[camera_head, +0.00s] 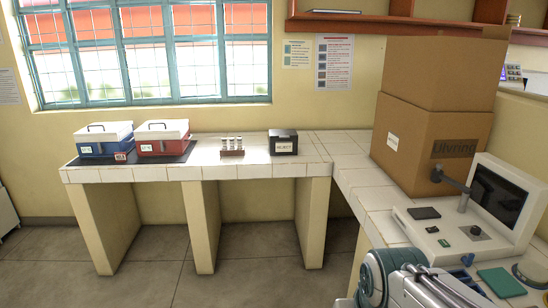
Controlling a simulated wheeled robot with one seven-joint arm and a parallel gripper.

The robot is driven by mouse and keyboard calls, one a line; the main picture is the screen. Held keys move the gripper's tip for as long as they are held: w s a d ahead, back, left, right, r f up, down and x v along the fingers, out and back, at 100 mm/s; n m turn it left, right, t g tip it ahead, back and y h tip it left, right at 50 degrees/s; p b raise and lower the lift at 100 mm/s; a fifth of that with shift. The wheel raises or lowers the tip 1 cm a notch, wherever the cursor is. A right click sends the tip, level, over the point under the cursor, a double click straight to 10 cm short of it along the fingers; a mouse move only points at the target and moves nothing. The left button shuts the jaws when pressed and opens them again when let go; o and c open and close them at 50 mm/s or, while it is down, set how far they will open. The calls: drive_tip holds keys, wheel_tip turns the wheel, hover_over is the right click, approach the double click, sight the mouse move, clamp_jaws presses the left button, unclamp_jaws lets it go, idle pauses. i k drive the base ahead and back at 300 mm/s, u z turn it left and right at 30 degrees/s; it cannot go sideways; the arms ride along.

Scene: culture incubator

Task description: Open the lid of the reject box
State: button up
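The reject box (283,146) is a small black box with a white label on its front, standing on the white tiled counter near the corner. Its lid (283,134) looks closed. My arm shows at the bottom right, far in front of the box and lower in the picture. I cannot make out the fingertips of my gripper, so its state is not shown.
A rack with several small tubes (231,147) stands left of the box. A red box (162,138) and a blue box (104,140) sit on a black mat. Cardboard boxes (432,120) and a device with a screen (498,200) occupy the right counter (352,180). Floor space is free.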

sight(283, 134)
drive_tip(key=u, duration=0.05)
drive_tip(key=i, duration=0.85)
drive_tip(key=u, duration=0.65)
drive_tip(key=i, duration=2.1)
drive_tip(key=z, duration=0.65)
